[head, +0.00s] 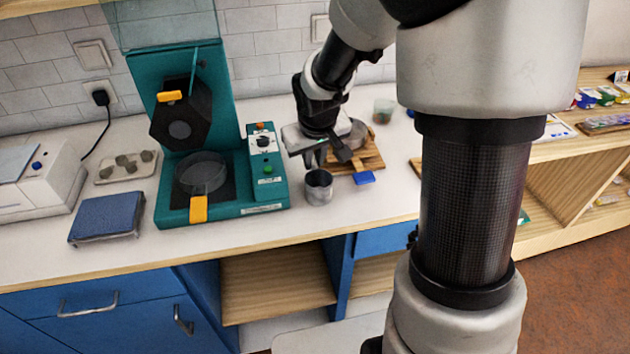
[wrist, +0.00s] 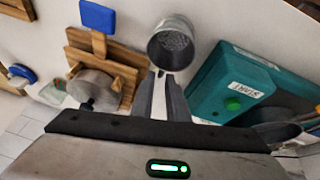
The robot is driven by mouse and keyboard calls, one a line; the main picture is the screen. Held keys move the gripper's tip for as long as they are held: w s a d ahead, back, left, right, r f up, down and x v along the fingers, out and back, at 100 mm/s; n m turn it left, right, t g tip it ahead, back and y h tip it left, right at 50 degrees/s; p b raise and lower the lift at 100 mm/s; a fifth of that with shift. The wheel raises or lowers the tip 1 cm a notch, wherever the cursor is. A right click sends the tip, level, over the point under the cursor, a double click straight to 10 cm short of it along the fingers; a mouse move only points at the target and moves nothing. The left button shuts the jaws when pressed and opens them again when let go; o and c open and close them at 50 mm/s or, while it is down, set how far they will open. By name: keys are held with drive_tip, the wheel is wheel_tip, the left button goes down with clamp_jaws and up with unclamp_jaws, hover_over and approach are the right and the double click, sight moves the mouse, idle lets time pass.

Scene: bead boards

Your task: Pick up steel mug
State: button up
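The steel mug (head: 319,187) stands upright on the white counter, right of the teal machine. In the wrist view the mug (wrist: 173,45) shows its open mouth, with a speckled grey inside. My gripper (head: 315,162) points down just above and behind the mug, apart from it. In the wrist view my gripper's fingers (wrist: 159,75) end just below the mug's rim, with nothing held. A narrow light gap shows between the fingers, so they look slightly open. No handle on the mug can be made out.
The teal machine (head: 244,206) stands close on the mug's left. A wooden stand (head: 372,160) with a blue tab (head: 364,178) is close on its right.

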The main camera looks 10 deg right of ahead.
sight(313, 167)
drive_tip(key=x, duration=0.4)
drive_tip(key=shift+w+f+b, duration=0.1)
drive_tip(key=shift+f+b, duration=0.2)
drive_tip(key=shift+f, duration=0.05)
drive_tip(key=shift+c, duration=0.3)
clamp_jaws()
